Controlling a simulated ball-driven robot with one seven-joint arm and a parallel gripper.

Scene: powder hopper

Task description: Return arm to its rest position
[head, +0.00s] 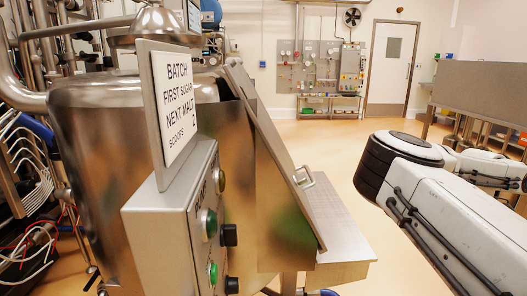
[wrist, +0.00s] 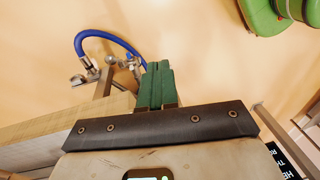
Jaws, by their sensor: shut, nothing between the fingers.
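My arm (head: 440,205), white with a dark elbow cap and black cables, reaches in from the right in the head view. It stands to the right of the steel hopper, with floor visible between them. The end of the arm and my gripper are outside the head view. In the wrist view my gripper (wrist: 158,66) shows its green fingers side by side, shut and empty. Behind them is pale floor.
The steel hopper (head: 95,150) fills the left, with a batch sign (head: 178,105), a button panel (head: 205,235), a tilted lid (head: 275,150) and a shelf (head: 335,225). A blue hose (wrist: 85,40) lies near the fingers. Floor is open towards the door (head: 390,70).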

